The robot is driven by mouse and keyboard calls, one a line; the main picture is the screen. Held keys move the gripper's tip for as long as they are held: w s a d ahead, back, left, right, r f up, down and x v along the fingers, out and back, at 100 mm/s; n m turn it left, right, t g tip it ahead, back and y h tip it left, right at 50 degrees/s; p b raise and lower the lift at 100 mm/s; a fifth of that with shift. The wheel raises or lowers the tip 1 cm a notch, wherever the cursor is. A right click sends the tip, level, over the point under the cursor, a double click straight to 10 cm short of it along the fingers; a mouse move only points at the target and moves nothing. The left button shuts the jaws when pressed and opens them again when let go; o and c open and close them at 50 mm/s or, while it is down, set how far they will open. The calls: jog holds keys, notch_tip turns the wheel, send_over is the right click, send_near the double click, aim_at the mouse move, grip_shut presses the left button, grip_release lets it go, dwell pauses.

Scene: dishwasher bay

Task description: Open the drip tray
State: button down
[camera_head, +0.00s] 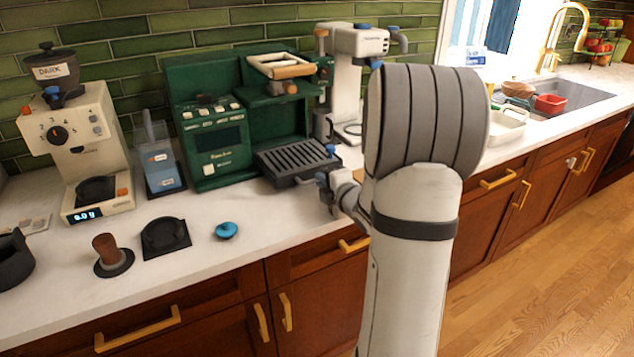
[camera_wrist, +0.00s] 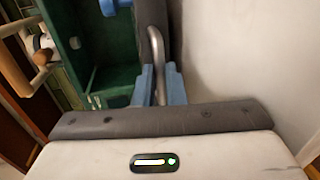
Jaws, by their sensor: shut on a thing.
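The drip tray (camera_head: 290,158) is dark grey with a slatted grate on top. It sits low in the green coffee machine (camera_head: 212,130) and juts out at the front over the counter. In the wrist view the tray's dark front (camera_wrist: 152,32) shows with a curved metal handle (camera_wrist: 157,50). My gripper (camera_head: 326,165) is at the tray's front right end. In the wrist view its blue fingers (camera_wrist: 160,86) are shut on the handle, one on each side. My arm hides part of the counter to the right.
A cream grinder (camera_head: 75,135) and a blue-grey container (camera_head: 160,165) stand left of the machine. A tamper (camera_head: 108,255), a dark pad (camera_head: 165,237) and a blue knob-like piece (camera_head: 226,230) lie in front. A portafilter (camera_head: 280,68) with a wooden handle is above. A white machine (camera_head: 350,45) stands behind.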

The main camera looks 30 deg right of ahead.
jog(key=shift+s, duration=0.5)
jog(key=c, duration=1.5)
grip_release()
jog(key=shift+w, duration=0.1)
jog(key=shift+v, duration=3.95)
